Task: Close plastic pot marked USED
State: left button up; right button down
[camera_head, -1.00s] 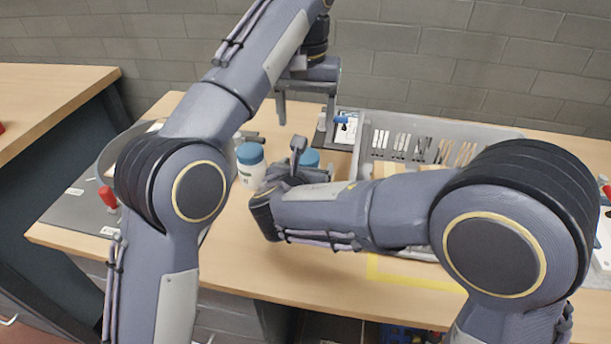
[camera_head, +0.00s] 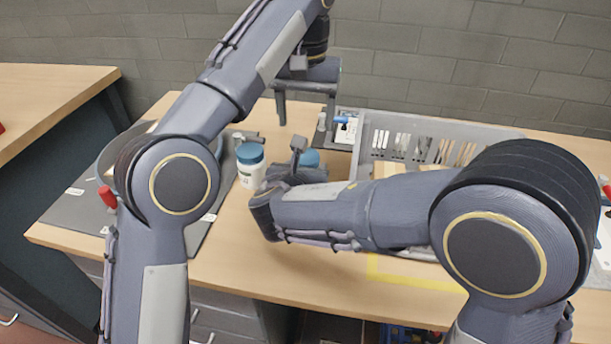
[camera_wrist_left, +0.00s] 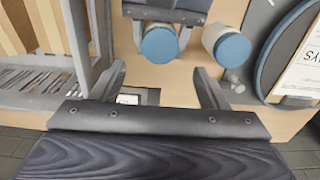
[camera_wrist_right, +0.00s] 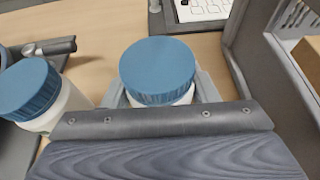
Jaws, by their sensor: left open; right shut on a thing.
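Two white pots with blue lids stand on the bench; I see no readable USED marking on either. One pot (camera_head: 250,165) stands free; it shows at the left in the right wrist view (camera_wrist_right: 35,95). My right gripper (camera_wrist_right: 157,88) is shut around the other pot, whose lid (camera_wrist_right: 157,68) is on top; in the head view this pot (camera_head: 310,158) is partly hidden by my right wrist. My left gripper (camera_head: 306,112) is open and empty, pointing down above and behind the held pot. In the left wrist view the held pot (camera_wrist_left: 160,45) lies just beyond its fingers.
A grey crate (camera_head: 440,125) with several parts stands right of the pots. A blue-and-white item (camera_head: 342,122) lies behind them. A round grey dish with a red-handled tool (camera_head: 108,197) is at left.

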aim_at(306, 155)
pick_arm(q)
jog(key=shift+f, duration=0.1)
dwell(0.3)
jog(key=shift+f, duration=3.9)
jog(key=c, duration=1)
jog(key=m, duration=0.3)
jog(key=o, duration=1.1)
